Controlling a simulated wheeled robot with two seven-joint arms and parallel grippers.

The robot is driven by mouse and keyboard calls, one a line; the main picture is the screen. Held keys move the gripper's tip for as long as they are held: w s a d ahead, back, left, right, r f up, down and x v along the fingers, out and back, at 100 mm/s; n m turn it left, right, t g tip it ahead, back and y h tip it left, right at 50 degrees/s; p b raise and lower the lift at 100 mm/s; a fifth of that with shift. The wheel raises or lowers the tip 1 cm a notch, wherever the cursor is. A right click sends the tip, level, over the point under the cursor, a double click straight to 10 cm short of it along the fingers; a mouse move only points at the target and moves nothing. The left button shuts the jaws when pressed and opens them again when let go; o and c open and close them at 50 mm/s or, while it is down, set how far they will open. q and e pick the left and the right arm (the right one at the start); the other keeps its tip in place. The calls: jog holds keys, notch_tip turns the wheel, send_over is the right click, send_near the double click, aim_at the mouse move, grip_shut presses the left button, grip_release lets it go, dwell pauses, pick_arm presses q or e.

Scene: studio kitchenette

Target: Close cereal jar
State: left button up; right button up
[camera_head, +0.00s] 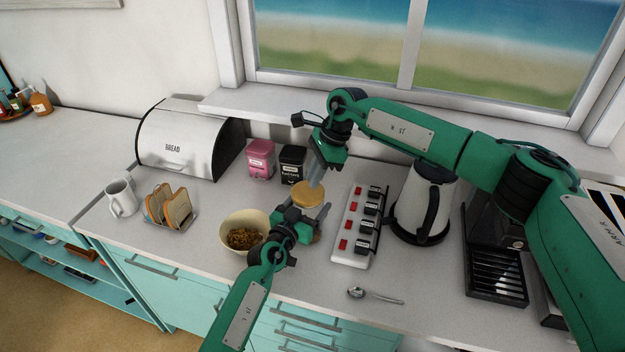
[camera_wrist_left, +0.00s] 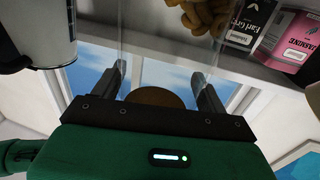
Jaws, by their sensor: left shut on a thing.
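The round tan lid (camera_head: 307,194) sits at the top of the clear cereal jar, whose body is mostly hidden behind my left gripper in the head view. I cannot tell whether the lid is fully seated. My left gripper (camera_head: 308,213) is shut on the jar from the front. In the left wrist view the clear jar (camera_wrist_left: 160,40) lies between the fingers, with brown cereal (camera_wrist_left: 205,15) inside and the brown lid (camera_wrist_left: 155,97) behind the gripper's edge. My right gripper (camera_head: 316,180) points down just above the lid. Its finger gap and any contact are unclear.
A bowl of cereal (camera_head: 257,219) stands left of the jar, and a power strip (camera_head: 342,246) is close on the right. Pink (camera_head: 261,160) and black (camera_head: 292,162) tins stand behind. A kettle (camera_head: 408,205) is farther right. A spoon (camera_head: 372,296) lies in front.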

jog(key=shift+v, duration=1)
pick_arm(q)
jog(key=shift+f, duration=0.15)
pick_arm(e)
jog(key=o, duration=0.6)
jog(key=shift+f, duration=0.1)
jog(key=shift+c, duration=0.2)
jog(key=shift+d, duration=0.1)
jog(key=v, duration=1.2)
pick_arm(q)
jog(key=o, duration=1.5)
jog(key=shift+c, duration=0.2)
pick_arm(e)
jog(key=shift+w, duration=0.1)
pick_arm(q)
jog(key=shift+s+a, duration=0.1)
